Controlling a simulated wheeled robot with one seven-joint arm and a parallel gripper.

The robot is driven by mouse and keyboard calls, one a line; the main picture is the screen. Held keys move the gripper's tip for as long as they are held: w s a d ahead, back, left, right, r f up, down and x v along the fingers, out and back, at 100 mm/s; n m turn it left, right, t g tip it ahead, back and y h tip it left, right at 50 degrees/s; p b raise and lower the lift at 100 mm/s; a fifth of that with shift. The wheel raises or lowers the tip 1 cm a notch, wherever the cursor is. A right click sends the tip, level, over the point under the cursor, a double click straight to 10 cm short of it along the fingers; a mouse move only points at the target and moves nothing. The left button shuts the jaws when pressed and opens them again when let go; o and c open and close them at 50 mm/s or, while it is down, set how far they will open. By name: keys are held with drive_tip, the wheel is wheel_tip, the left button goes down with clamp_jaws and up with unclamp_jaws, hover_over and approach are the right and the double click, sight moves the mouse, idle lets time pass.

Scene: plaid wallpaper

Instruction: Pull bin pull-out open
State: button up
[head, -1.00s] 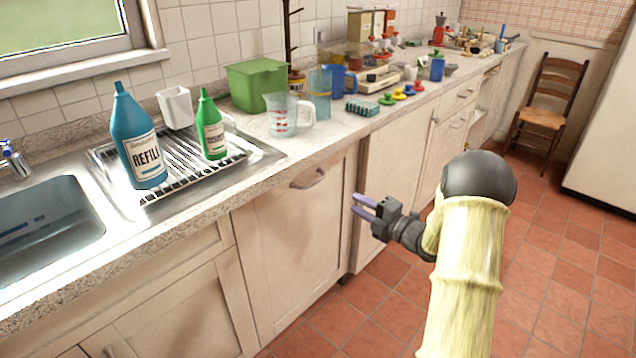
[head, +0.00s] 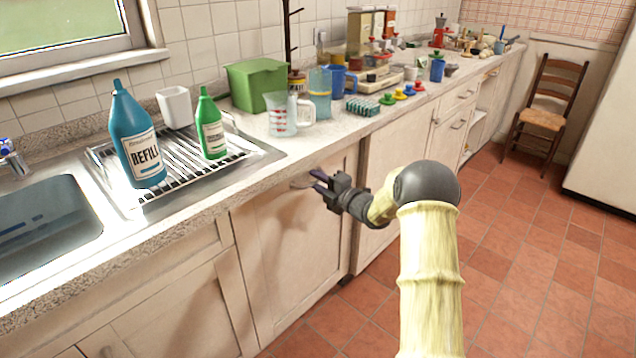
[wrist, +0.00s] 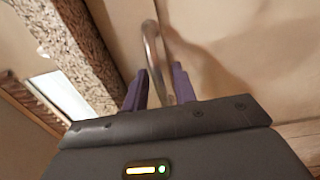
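The cream cabinet front (head: 285,255) below the counter, with a metal bar handle near its top, is closed flush with the cabinets beside it. My gripper (head: 318,182) is at this handle in the head view and partly covers it. In the wrist view the curved handle (wrist: 152,50) runs in between the two purple fingers of my gripper (wrist: 158,85). The fingers are apart, one on each side of the handle. Whether either finger touches the handle cannot be told.
The counter edge (head: 215,207) runs just above the handle. A drying rack (head: 190,178) with a blue bottle (head: 138,140) and a green bottle (head: 210,128) stands above left. The tiled floor (head: 500,260) in front is clear; a chair (head: 545,105) stands far right.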

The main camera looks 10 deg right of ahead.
clamp_jaws()
idle(0.3)
